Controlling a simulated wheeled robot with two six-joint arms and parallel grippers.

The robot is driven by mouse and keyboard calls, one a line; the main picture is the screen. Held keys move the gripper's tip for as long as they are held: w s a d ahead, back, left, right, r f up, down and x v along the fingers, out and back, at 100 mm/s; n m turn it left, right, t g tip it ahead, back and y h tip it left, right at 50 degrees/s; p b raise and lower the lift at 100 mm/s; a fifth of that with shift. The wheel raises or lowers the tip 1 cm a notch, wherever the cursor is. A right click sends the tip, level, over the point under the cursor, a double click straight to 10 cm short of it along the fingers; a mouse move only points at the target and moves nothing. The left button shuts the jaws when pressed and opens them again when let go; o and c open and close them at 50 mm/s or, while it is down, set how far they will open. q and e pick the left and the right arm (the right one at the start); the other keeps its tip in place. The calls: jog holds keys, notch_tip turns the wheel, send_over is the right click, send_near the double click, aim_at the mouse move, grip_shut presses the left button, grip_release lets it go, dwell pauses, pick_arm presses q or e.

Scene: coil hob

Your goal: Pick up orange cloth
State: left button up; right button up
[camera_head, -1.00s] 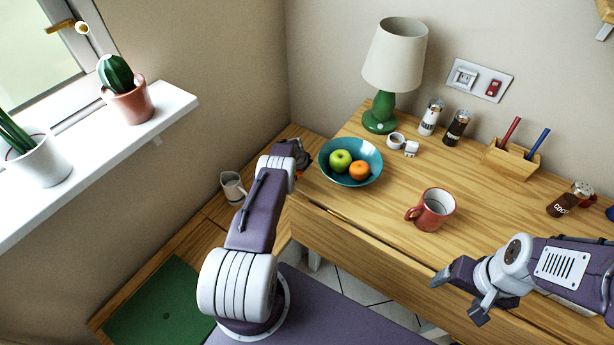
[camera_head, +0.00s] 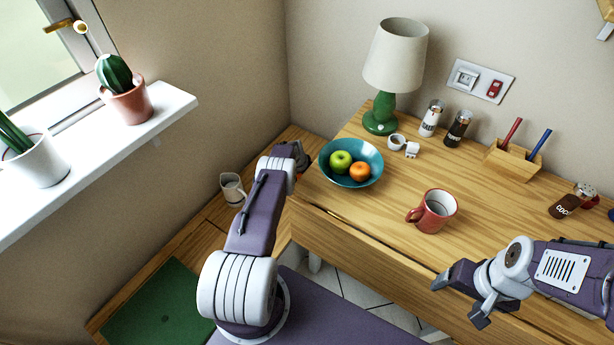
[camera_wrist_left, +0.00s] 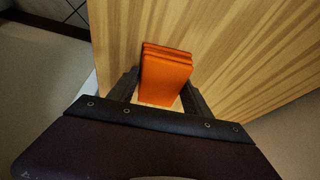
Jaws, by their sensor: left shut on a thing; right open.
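The orange cloth (camera_wrist_left: 165,78) is a folded, layered block between the two dark fingers of my left gripper (camera_wrist_left: 162,85) in the left wrist view. The gripper is shut on it, with a wooden surface behind. I cannot tell whether the cloth touches that surface. In the head view the cloth is not visible, and my left arm ends beside the blue bowl (camera_head: 331,178), its fingers mostly hidden. My right gripper (camera_head: 459,300) is open and empty above the front edge of the wooden desk.
The bowl holds a green apple (camera_head: 340,161) and an orange fruit (camera_head: 360,171). A red mug (camera_head: 433,212), a green lamp (camera_head: 380,117), shakers and a pen holder (camera_head: 511,163) stand on the desk. A white jug (camera_head: 232,188) stands on the lower wooden surface at left.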

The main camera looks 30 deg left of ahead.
pick_arm(q)
notch_tip(320, 180, up, 10)
jog(key=p, duration=0.5)
jog(key=shift+r, duration=0.2)
jog(key=o, duration=0.5)
jog(key=c, duration=0.3)
jog(key=shift+c, duration=0.2)
